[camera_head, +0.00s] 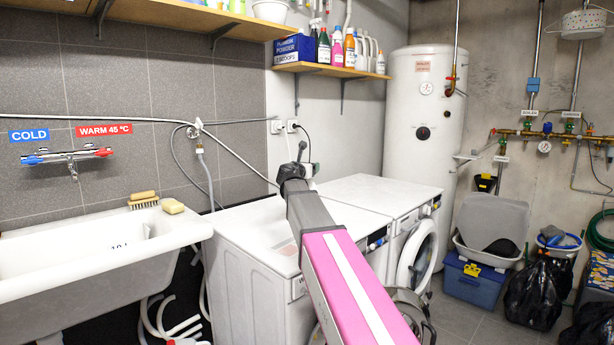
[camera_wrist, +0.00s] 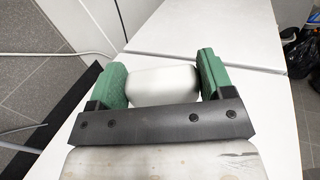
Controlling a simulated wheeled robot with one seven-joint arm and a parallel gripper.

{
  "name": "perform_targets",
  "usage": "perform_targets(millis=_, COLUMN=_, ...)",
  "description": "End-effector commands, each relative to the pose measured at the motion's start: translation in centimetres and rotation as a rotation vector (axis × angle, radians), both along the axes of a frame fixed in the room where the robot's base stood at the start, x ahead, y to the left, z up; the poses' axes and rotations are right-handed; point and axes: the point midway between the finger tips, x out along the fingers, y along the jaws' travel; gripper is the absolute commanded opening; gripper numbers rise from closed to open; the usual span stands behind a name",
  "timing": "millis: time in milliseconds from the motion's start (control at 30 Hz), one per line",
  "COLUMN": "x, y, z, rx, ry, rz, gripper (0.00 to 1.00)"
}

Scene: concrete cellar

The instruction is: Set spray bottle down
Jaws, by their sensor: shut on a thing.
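The spray bottle (camera_wrist: 163,86) shows in the wrist view as a smooth white body between the green finger pads of my gripper (camera_wrist: 162,74). The pads press on it from both sides; its upper and lower ends cannot be made out there. In the head view my gripper (camera_head: 297,170) is at the far end of my pink arm, over the white washing machines, and mostly hides the bottle. I cannot tell whether the bottle touches the machine top.
The left washing machine (camera_head: 245,235) and right one (camera_head: 365,191) have mostly clear tops. A white sink (camera_head: 100,262) with brushes stands left. A shelf (camera_head: 335,71) with several bottles is above, a boiler (camera_head: 425,130) behind. Bags (camera_head: 533,293) lie right.

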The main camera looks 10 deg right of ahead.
Motion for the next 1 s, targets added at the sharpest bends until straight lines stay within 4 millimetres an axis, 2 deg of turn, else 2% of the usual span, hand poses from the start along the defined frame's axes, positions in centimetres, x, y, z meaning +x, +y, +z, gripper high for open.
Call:
perform_targets(millis=200, x=-0.1, y=0.0, z=-2.8, rx=0.0, ry=0.0, rz=0.001, gripper=0.24)
perform_targets(millis=600, x=0.0, y=0.0, z=-3.2, rx=0.0, ry=-0.001, rz=0.001, gripper=0.24)
perform_targets(millis=633, x=0.0, y=0.0, z=-3.2, rx=0.001, ry=-0.001, rz=0.0, gripper=0.84)
perform_targets(millis=667, x=0.0, y=0.0, z=-3.2, rx=0.001, ry=-0.001, rz=0.0, gripper=0.94)
perform_targets(millis=700, x=0.0, y=0.0, z=-3.2, rx=0.001, ry=-0.001, rz=0.0, gripper=1.0)
perform_targets(millis=1000, x=0.0, y=0.0, z=-2.9, rx=0.001, ry=-0.001, rz=0.0, gripper=1.0)
